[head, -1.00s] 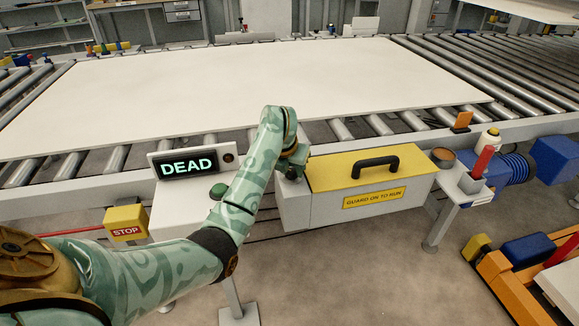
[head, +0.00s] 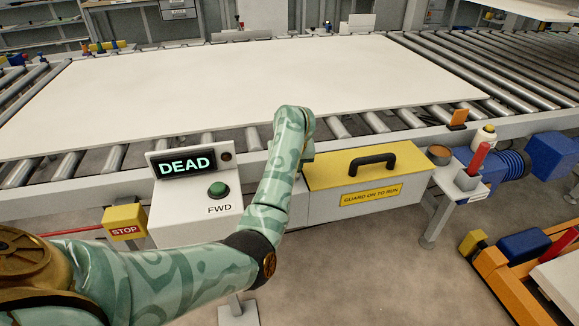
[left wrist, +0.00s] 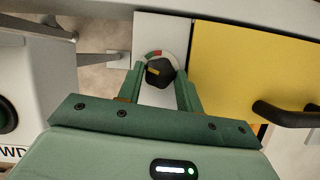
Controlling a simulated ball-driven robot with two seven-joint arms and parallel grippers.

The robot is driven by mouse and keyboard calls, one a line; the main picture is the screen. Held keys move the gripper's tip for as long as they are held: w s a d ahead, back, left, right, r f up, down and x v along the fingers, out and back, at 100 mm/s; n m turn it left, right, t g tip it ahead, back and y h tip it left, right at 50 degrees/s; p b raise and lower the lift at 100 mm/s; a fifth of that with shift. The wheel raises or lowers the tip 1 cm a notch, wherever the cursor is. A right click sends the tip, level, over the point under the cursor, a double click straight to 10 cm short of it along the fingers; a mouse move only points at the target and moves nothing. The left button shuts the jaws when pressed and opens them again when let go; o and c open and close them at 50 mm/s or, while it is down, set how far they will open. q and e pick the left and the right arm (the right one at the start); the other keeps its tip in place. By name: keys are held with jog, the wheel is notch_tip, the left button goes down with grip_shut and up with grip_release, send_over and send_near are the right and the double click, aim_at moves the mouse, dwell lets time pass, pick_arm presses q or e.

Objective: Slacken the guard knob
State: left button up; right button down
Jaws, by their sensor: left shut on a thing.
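The guard knob (left wrist: 160,72) is a small black knob with a yellow mark on a round dial with red and green parts. It sits on a pale plate left of the yellow guard cover in the left wrist view. My left gripper (left wrist: 160,82) is shut on the knob, one finger on each side. In the head view my own arm hides the knob and fingertips. The guard (head: 364,164) is a yellow-topped box with a black handle (head: 373,161) and a "GUARD ON TO RUN" label. It is closed. My right gripper is not in view.
Left of my arm is a white control box with a green FWD button (head: 218,189), a display (head: 185,166) reading DEAD and a yellow STOP box (head: 125,222). A large white board (head: 250,85) lies on the rollers. A red lever (head: 478,158) stands right of the guard.

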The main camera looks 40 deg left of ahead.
pick_arm(q)
jog(key=o, duration=1)
jog(key=p+v, duration=0.8)
jog(key=v, duration=0.8)
jog(key=shift+s+d+r, duration=0.1)
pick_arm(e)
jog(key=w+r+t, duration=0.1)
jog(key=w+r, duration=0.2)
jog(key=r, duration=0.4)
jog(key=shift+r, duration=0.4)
